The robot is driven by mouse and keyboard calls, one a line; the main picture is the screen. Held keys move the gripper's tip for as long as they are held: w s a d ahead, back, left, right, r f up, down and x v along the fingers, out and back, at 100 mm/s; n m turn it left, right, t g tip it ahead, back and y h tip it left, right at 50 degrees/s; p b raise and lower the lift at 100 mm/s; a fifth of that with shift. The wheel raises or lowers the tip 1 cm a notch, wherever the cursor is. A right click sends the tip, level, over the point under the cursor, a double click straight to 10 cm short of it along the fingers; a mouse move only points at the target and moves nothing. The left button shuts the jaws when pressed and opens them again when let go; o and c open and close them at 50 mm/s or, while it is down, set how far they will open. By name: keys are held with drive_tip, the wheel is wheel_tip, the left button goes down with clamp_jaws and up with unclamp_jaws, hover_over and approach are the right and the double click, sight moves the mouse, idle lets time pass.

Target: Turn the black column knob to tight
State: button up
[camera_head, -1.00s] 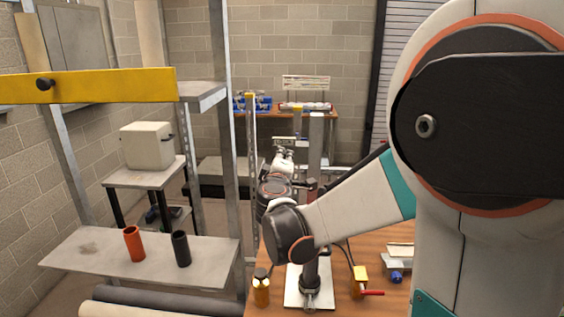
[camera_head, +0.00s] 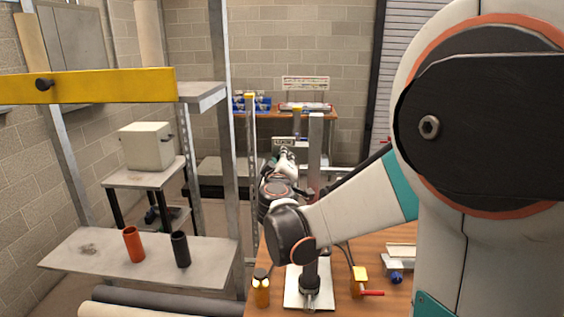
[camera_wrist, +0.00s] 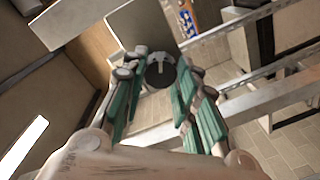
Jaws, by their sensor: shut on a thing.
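The black column knob (camera_wrist: 160,72) is a dark round disc with a lighter slot-like mark at its middle, in the upper middle of the wrist view. My gripper (camera_wrist: 159,80) has its green-sided fingers on both sides of the knob and is shut on it. In the head view my gripper is small, far out beyond my wrist, beside the upright grey metal column (camera_head: 315,150). The knob cannot be made out there. Whether the knob is tight cannot be told.
The column stands on a wooden bench with a pale base plate (camera_head: 294,291). A yellow-orange bottle (camera_head: 261,292) and a yellow valve with a red handle (camera_head: 361,280) stand near it. A shelf (camera_head: 85,262) at left holds an orange cup (camera_head: 134,245) and a black cup (camera_head: 181,249).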

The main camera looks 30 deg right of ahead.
drive_tip(key=o, duration=1.1)
drive_tip(key=shift+c, duration=0.2)
drive_tip(key=v, duration=1.2)
drive_tip(key=shift+s, duration=0.1)
